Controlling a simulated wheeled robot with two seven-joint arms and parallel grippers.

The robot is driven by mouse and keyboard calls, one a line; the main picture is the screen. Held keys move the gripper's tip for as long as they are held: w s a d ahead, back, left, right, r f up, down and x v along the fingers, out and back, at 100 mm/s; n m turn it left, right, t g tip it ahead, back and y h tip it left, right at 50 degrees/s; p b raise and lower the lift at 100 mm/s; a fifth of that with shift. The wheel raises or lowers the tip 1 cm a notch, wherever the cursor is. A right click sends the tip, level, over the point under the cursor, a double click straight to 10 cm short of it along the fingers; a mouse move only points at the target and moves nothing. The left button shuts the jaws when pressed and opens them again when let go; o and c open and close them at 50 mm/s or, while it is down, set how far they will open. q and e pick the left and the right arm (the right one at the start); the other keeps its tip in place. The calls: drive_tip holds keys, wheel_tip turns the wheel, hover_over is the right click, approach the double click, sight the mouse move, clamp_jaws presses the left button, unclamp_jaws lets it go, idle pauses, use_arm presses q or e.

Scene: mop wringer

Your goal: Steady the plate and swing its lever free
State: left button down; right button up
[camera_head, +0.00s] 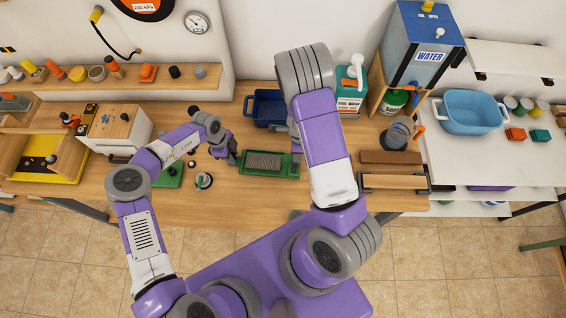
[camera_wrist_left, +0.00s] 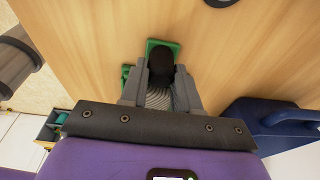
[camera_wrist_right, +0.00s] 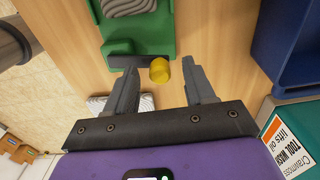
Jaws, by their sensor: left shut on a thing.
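The green plate (camera_head: 257,170) with a grey ribbed pad lies on the wooden bench. In the left wrist view, my left gripper (camera_wrist_left: 162,75) is shut on a black knob (camera_wrist_left: 161,62) at the left end of the plate (camera_wrist_left: 155,43). In the head view the left gripper (camera_head: 228,153) is at that end. In the right wrist view, a dark lever bar (camera_wrist_right: 126,61) with a yellow knob (camera_wrist_right: 159,70) lies at the plate's other end. My right gripper (camera_wrist_right: 160,80) is open, with the yellow knob between its fingertips, nearer one finger. My right arm partly hides that end in the head view.
A blue bin (camera_head: 262,108) stands behind the plate, close to the right gripper. A teal tool-wash container (camera_head: 349,85) is behind my right arm. A small round item (camera_head: 203,181) and a green board (camera_head: 170,178) lie left of the plate. Bare bench lies in front.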

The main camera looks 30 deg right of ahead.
use_arm(q)
drive_tip(key=shift+s+a+f, duration=0.1)
drive_tip(key=shift+s+f, duration=0.1)
drive_tip(key=shift+f, duration=0.1)
use_arm(e)
wheel_tip(320, 180, up, 12)
idle(0.4)
drive_tip(key=shift+s, duration=0.1)
use_arm(q)
drive_tip(key=c, duration=1.2)
unclamp_jaws()
drive_tip(key=shift+c, duration=0.2)
drive_tip(key=o, duration=0.5)
drive_tip(key=shift+w+r, duration=0.1)
drive_tip(key=shift+w, duration=0.05)
drive_tip(key=v, duration=1.2)
